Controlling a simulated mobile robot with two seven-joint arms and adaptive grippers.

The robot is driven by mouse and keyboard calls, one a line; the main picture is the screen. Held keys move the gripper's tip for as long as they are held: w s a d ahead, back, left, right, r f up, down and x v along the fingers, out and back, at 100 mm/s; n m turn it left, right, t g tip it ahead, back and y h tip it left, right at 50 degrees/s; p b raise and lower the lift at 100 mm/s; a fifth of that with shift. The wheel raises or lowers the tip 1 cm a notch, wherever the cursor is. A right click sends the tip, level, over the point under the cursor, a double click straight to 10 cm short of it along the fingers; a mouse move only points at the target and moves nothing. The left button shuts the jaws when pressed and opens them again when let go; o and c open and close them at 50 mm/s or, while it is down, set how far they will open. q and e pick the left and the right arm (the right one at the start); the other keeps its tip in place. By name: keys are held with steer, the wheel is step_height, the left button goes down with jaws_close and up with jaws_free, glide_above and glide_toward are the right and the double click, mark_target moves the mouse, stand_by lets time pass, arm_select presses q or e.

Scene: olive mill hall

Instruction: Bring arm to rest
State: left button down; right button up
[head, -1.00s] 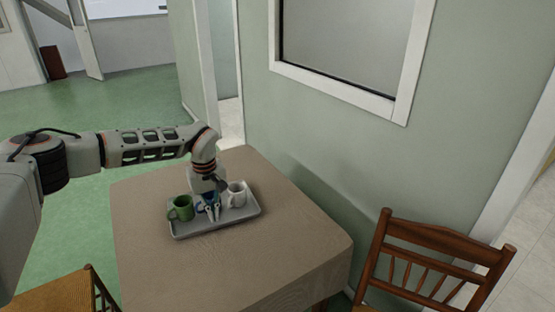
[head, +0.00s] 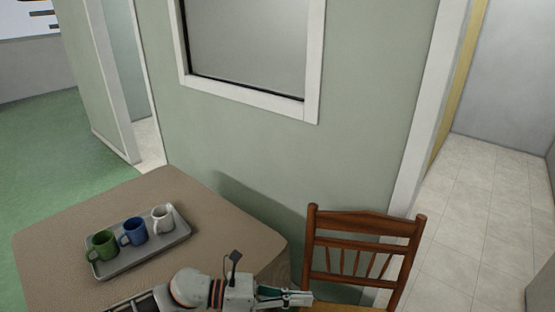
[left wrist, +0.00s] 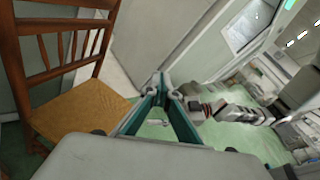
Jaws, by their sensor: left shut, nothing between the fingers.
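My left gripper (head: 298,298) is shut and empty in the head view. It points right, past the table's near right side, in front of the wooden chair. In the left wrist view its fingertips (left wrist: 161,80) meet, with nothing between them. On the table (head: 60,235) a grey tray (head: 150,255) holds a green mug (head: 102,245), a blue mug (head: 133,232) and a white mug (head: 162,218), all upright in a row. The gripper is apart from the tray and mugs. My right gripper is not in view.
A wooden chair (head: 362,222) stands at the table's right, close to my left gripper; it also shows in the left wrist view (left wrist: 75,115). A green wall with a framed window (head: 250,50) is behind the table. Open tiled floor (head: 480,220) lies at the right.

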arm_select(q)
steer(key=w+a+f+n+t+y, duration=0.15)
steer(key=a+n+t, duration=0.4)
steer(key=n, duration=0.85)
steer(key=w+a+f+n+t+y, duration=0.1)
steer(key=w+a+n+t+y, duration=0.15)
steer(key=n+t, duration=0.8)
steer(key=s+a+f+n+g+y, duration=0.5)
steer(key=s+a+f+n+y, duration=0.4)
steer(key=s+a+f+n, duration=0.5)
steer(key=a+f+n, duration=0.3)
steer(key=n, duration=0.2)
steer(key=shift+s+a+f+n+g, duration=0.15)
steer(key=shift+a+n+g, duration=0.05)
steer(key=shift+n+g, duration=0.2)
steer(key=shift+s, duration=0.1)
